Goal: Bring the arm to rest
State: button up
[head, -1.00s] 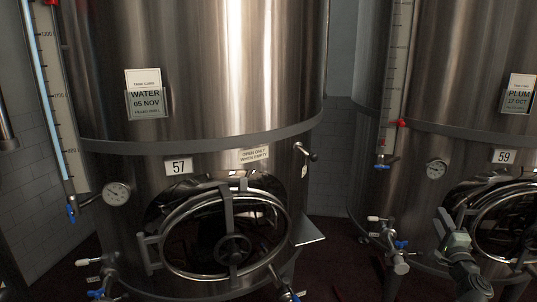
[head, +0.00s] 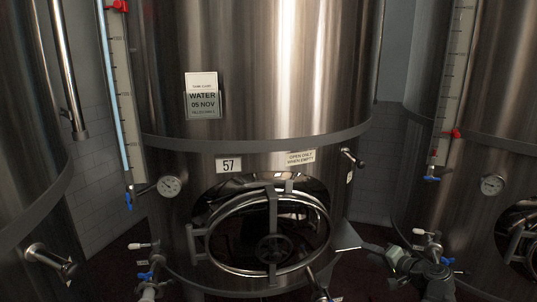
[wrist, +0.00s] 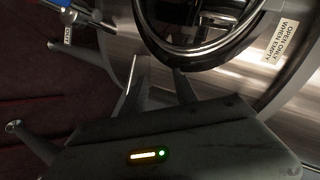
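My arm shows at the lower right of the head view, with my gripper (head: 398,260) low beside the right side of tank 57 (head: 270,75). In the wrist view, a dark housing with a lit yellow bar and a green light (wrist: 150,155) fills the bottom. Narrow grey pieces stick up beyond it, with the hatch behind. I cannot tell clearly whether the fingers are apart. I see nothing held.
Another tank (head: 25,110) stands close at the left, another (head: 490,90) at the right. Dark red floor shows between the tanks.

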jog(key=s+a+f+n+g+p, duration=0.1)
jog(key=a+f+n+g, duration=0.2)
jog(key=a, duration=0.4)
jog(key=s+a+f+n+g, duration=0.2)
jog(key=a+f+g, duration=0.1)
jog(key=a+f, duration=0.3)
jog(key=s+a+f+n+g+h+p, duration=0.1)
jog(key=s+a+f+n+g+h, duration=0.3)
jog(key=s+a+g, duration=0.3)
jog(key=shift+s+a+h, duration=0.25)
jog(key=shift+s+h, duration=0.35)
jog(key=shift+s, duration=0.65)
